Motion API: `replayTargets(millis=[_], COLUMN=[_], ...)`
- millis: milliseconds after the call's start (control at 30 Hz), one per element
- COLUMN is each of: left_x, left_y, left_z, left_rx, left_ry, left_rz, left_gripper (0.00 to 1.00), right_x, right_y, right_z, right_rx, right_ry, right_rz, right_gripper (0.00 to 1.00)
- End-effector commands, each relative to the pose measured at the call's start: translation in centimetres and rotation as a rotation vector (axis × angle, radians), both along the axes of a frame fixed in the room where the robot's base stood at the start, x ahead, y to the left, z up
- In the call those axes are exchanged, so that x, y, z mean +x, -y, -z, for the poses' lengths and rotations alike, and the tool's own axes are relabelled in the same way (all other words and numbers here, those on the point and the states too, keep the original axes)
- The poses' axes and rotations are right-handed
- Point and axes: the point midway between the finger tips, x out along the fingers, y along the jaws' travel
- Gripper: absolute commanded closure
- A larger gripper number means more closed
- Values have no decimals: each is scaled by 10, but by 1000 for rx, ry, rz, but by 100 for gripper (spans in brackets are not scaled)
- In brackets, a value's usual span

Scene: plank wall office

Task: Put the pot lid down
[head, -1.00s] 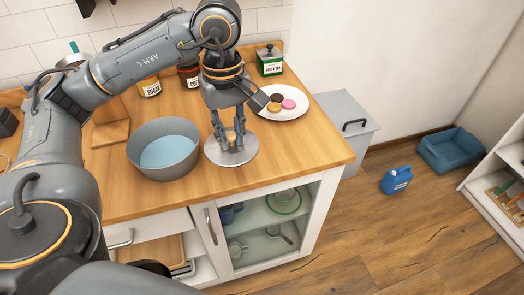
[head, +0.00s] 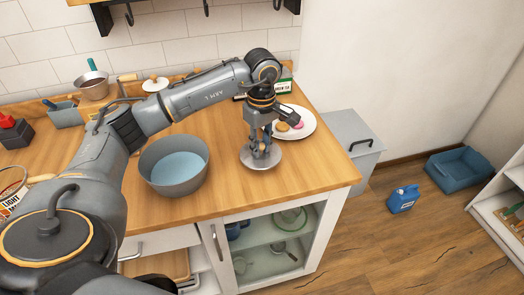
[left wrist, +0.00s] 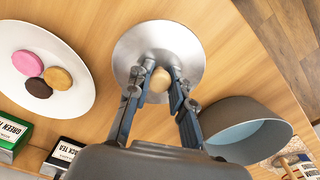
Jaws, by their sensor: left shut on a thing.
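The pot lid (head: 263,164) is a round silvery disc with a small wooden knob. My left gripper (head: 261,151) points down over it and is shut on the knob. The lid is level, at or just above the wooden counter; I cannot tell if it touches. In the left wrist view the lid (left wrist: 185,42) lies beyond my left fingers (left wrist: 159,82), with the knob between them. The grey pot (head: 148,168) with blue inside stands uncovered to the left of the lid; it also shows in the left wrist view (left wrist: 222,110). My right gripper is out of view.
A white plate (head: 306,120) with several macarons is just behind the lid. A green tea box (head: 284,86) stands behind the plate. The counter (head: 310,170) is clear to the right and front of the lid. A grey bin (head: 352,140) stands beyond the counter's right end.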

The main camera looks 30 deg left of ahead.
Motion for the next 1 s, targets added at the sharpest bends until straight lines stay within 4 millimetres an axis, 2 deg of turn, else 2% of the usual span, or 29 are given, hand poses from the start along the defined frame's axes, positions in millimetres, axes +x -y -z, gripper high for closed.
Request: replayTargets(millis=[133,333,667,700,800,1000], left_x=[7,5,6,6,6,6], left_y=[0,0,0,0,0,0], left_z=[9,35,41,41,40,40], left_rx=[0,1,1,1,1,1], left_ry=[-1,-2,1,1,1,0], left_rz=[0,0,1,1,1,1], left_gripper=[100,100,100,78,57,56], right_x=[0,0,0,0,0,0], right_y=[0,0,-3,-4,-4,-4], right_z=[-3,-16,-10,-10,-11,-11], right_rx=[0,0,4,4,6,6], right_ry=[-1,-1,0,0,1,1], right_rz=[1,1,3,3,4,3], right_gripper=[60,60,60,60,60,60])
